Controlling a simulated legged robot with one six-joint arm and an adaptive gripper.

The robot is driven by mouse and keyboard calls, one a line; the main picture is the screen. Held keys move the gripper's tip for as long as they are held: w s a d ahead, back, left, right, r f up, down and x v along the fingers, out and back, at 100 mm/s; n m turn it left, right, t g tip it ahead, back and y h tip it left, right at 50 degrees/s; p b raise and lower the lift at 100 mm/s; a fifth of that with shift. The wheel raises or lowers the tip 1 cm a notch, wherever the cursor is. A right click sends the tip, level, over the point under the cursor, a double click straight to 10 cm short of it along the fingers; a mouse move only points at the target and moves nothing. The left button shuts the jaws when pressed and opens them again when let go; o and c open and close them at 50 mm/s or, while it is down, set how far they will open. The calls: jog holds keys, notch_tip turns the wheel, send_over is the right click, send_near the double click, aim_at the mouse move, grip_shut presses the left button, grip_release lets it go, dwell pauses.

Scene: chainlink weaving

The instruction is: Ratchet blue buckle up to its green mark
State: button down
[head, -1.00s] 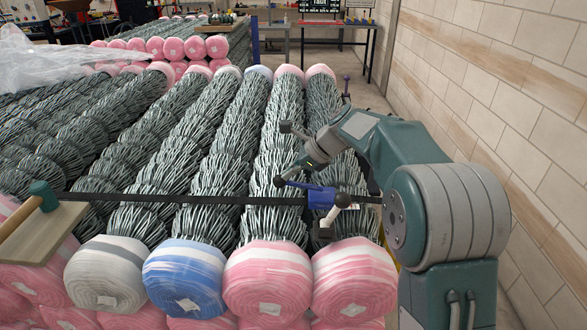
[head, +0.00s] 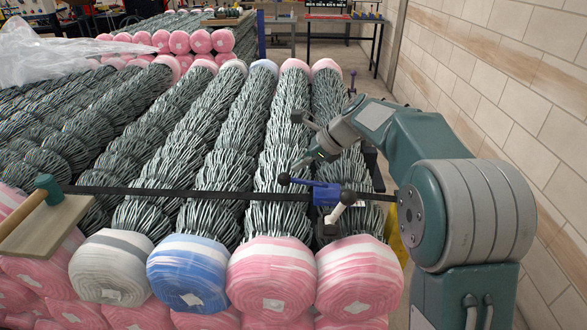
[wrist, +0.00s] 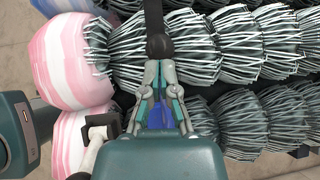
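The blue buckle (head: 327,194) sits on a black strap (head: 215,195) stretched across the mesh rolls. Its blue lever ends in a dark ball knob (head: 284,178) pointing left. A pale handle (head: 346,203) with a dark knob sticks out at its front. My gripper (head: 301,164) hangs just above the lever, near its knob end. In the wrist view the fingers (wrist: 160,75) stand slightly apart, with the knob (wrist: 160,46) just beyond their tips and blue (wrist: 158,118) between them. Contact with the lever cannot be told. No green mark is discernible.
Mesh rolls with pink, blue (head: 187,275) and grey wrapped ends fill the rack. A brick wall (head: 510,120) bounds the right.

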jog(key=a+v, duration=0.1)
jog(key=v, duration=1)
jog(key=shift+r, duration=0.5)
jog(key=shift+d, duration=0.2)
jog(key=s+d+n+t+h, duration=0.1)
jog(key=s+d+n+h, duration=0.15)
jog(key=s+n, duration=0.45)
jog(key=s+d+n+t+h, duration=0.1)
jog(key=s+d+n+h, duration=0.15)
jog(key=s, duration=0.85)
jog(key=s+d+f+n+t+h, duration=0.1)
jog(key=s+d+f+n, duration=0.1)
jog(key=s+f+n, duration=0.2)
jog(key=s+d+f+n+t+h, duration=0.1)
jog(key=s+f+n, duration=0.4)
jog(key=s, duration=0.5)
jog(key=d+h, duration=0.1)
jog(key=d, duration=0.1)
jog(key=shift+d, duration=0.3)
jog(key=shift+s, duration=0.1)
